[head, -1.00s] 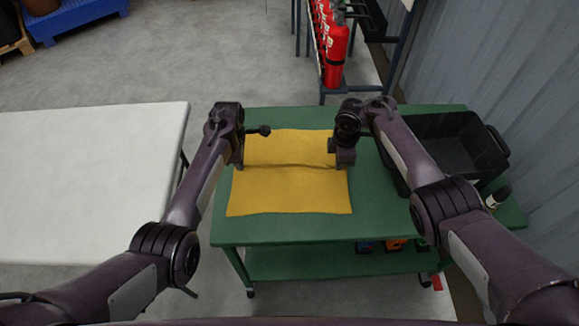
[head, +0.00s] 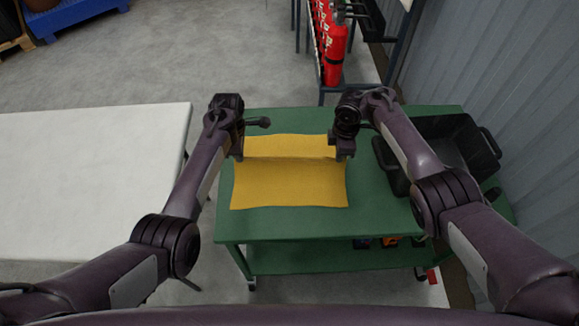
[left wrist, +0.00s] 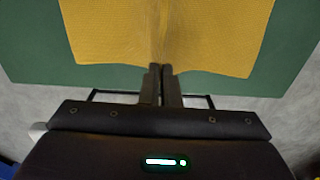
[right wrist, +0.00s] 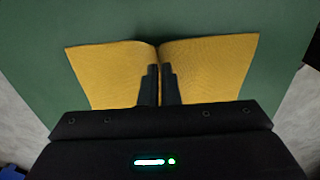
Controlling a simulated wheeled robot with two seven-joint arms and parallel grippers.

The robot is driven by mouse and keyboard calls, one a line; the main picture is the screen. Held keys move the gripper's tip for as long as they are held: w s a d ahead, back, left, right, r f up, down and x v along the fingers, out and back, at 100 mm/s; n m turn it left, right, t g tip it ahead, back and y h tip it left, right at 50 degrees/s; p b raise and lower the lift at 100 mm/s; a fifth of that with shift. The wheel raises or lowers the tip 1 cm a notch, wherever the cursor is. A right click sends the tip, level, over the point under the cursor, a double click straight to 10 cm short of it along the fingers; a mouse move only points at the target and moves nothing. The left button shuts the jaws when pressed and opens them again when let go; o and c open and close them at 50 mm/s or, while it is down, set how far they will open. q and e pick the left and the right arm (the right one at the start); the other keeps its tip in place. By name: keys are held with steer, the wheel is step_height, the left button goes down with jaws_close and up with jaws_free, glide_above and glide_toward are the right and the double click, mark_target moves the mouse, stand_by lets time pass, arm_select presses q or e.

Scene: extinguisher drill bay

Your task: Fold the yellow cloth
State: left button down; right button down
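The yellow cloth (head: 289,186) lies on the green cart top, with a raised ridge running left to right across it between my grippers. My left gripper (head: 237,155) is shut on the cloth's left edge at this ridge. The left wrist view shows the cloth (left wrist: 110,35) gathered at its close-set fingertips (left wrist: 161,76). My right gripper (head: 344,154) is shut on the right edge of the ridge. In the right wrist view, the cloth (right wrist: 215,70) rises to a crease at the fingertips (right wrist: 159,72). The cloth's far part lies flat behind the ridge.
The green cart (head: 235,222) has bare top around the cloth. A black bin (head: 455,128) sits at its right, behind my right arm. A white table (head: 85,180) stands to the left. Red extinguishers (head: 333,50) stand on a rack behind, with a corrugated wall at right.

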step_height(320, 180, up, 16)
steer(key=p, duration=1.4)
